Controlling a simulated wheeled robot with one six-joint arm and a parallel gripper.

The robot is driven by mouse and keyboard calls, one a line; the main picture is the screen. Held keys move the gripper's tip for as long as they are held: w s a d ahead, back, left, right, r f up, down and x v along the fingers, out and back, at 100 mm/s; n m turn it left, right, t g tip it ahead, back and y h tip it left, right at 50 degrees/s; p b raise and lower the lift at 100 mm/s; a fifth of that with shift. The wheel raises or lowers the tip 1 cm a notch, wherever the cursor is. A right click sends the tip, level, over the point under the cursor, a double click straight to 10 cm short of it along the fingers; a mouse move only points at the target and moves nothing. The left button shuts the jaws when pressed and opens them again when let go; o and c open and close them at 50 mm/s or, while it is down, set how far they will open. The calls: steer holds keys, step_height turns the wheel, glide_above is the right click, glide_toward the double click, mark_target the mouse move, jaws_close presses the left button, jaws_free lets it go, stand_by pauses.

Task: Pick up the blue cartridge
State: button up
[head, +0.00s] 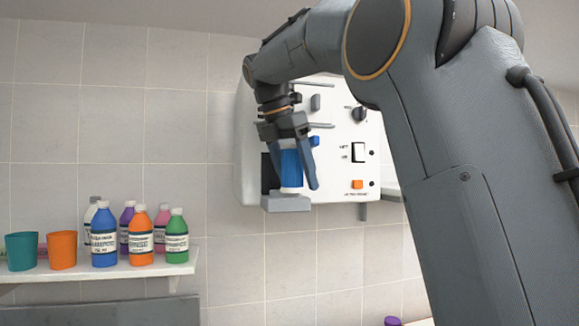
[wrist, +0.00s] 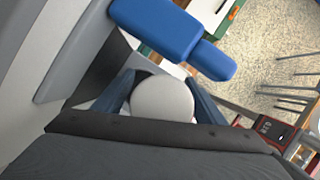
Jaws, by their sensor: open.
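The blue cartridge (head: 291,170) stands upright on a small grey ledge (head: 287,204) at the lower left of a white wall unit (head: 335,165). It is blue above with a pale band at the bottom. My gripper (head: 294,177) points down from above, open, with its fingers on either side of the cartridge. In the wrist view, a round pale top (wrist: 164,98), apparently the cartridge's, lies between the two bluish fingers of my gripper (wrist: 166,105). I cannot tell whether either finger touches it.
The white unit carries knobs, a black switch (head: 358,152) and an orange button (head: 358,184). A blue blocky part (wrist: 157,27) is close by in the wrist view. A shelf (head: 140,268) at left holds several bottles, a teal cup (head: 21,252) and an orange cup (head: 62,250).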

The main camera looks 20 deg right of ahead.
steer(key=shift+c, duration=0.2)
steer(key=c, duration=1.3)
steer(key=shift+o, duration=0.2)
steer(key=shift+r, duration=0.15)
